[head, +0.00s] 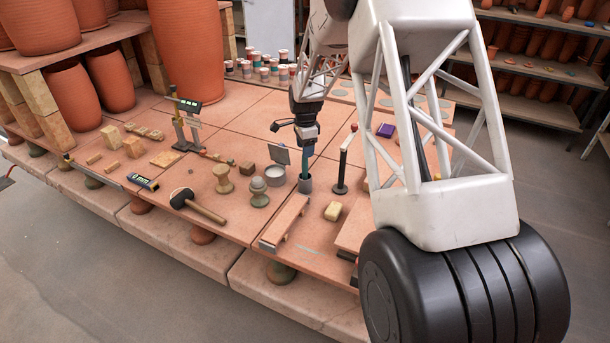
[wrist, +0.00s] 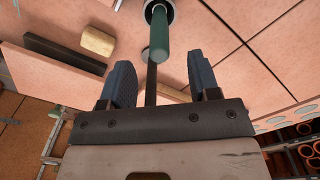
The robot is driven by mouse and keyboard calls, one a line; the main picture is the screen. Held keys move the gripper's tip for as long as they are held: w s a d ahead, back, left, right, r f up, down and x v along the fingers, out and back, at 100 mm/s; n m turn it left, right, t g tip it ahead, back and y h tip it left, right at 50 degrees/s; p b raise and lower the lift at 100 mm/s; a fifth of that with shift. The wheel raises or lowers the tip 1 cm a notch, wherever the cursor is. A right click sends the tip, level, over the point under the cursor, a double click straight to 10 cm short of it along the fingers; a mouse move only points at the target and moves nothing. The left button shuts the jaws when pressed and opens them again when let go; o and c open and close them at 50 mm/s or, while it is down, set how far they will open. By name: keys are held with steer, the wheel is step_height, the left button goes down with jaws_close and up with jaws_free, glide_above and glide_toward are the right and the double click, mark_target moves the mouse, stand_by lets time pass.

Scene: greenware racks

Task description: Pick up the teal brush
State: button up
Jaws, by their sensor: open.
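The teal brush (head: 306,166) stands about upright in a small grey cup (head: 305,184) on the terracotta-tiled table. In the wrist view, the brush's teal handle (wrist: 159,38) points towards me from the cup (wrist: 171,10), whose rim is partly cut off at the top edge. My gripper (head: 303,142) is above the brush in the head view. In the wrist view, my gripper (wrist: 162,74) is open and empty, one dark-blue finger on each side of the handle's line. The handle's end lies just beyond the fingertips. The fingertips are hard to make out in the head view.
A dark post stand (head: 343,165) rises close right of the cup. A pale bowl (head: 275,174) and a stoneware knob-shaped piece (head: 259,191) stand to the left. A yellow sponge-like block (head: 333,211) and a wooden board (head: 287,221) lie in front. Bare tile shows between them.

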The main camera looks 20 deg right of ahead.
steer(key=shift+f, duration=0.9)
glide_above(305, 179)
steer(key=shift+w+d+f, duration=0.1)
steer(key=shift+w+f, duration=0.15)
steer(key=shift+f, duration=1.05)
steer(key=shift+w+d+f, duration=0.1)
steer(key=shift+w+f, duration=0.1)
steer(key=shift+f, duration=1.1)
steer(key=c, duration=1)
steer(key=shift+c, duration=0.2)
steer(key=shift+r, duration=5.05)
